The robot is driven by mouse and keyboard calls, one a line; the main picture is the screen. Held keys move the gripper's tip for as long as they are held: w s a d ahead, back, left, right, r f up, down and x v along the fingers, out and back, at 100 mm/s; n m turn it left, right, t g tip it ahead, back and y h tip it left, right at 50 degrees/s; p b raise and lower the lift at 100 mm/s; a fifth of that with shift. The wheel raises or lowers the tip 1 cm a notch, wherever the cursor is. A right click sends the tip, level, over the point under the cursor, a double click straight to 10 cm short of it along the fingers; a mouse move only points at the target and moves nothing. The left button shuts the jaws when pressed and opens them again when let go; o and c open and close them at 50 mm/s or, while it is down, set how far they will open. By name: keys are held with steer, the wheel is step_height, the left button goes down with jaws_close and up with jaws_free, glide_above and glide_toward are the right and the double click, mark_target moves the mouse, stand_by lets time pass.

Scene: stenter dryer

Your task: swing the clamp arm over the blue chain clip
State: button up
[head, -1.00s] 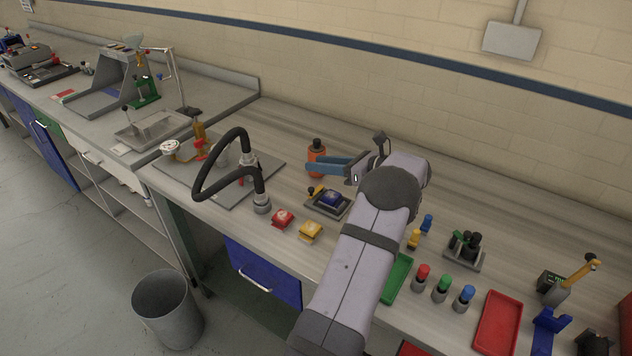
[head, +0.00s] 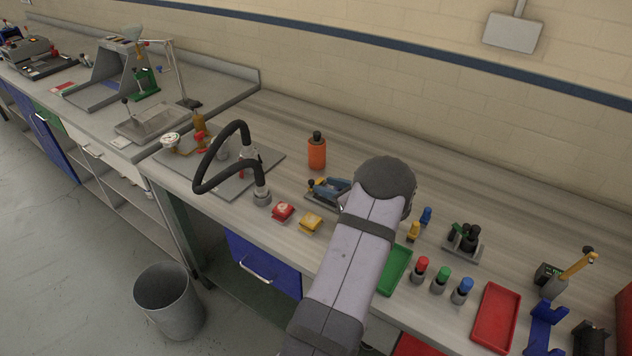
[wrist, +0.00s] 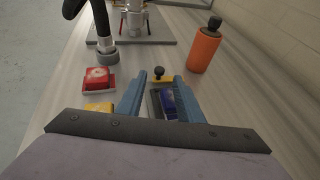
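The blue chain clip (wrist: 168,102) sits on a dark grey fixture base (wrist: 154,103), seen between my fingers in the wrist view. The yellow clamp arm (wrist: 164,80) with its black knob (wrist: 159,71) is at the far end of the base, beside the clip rather than over it. The knob also shows in the head view (head: 311,183). My gripper (wrist: 159,79) is open, its two blue fingers on either side of the clip and pointing towards the clamp arm. I cannot tell whether a finger touches anything. In the head view my arm and gripper (head: 329,186) hide most of the fixture.
An orange bottle (head: 317,153) stands behind the fixture. A red block (head: 283,212) and a yellow block (head: 311,222) lie in front. A black curved handle (head: 213,160) rises to the left. Small coloured pegs and trays are to the right.

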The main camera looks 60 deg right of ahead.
mark_target(312, 181)
steer(key=shift+p+x, duration=0.95)
steer(key=shift+x, duration=2)
jaws_close()
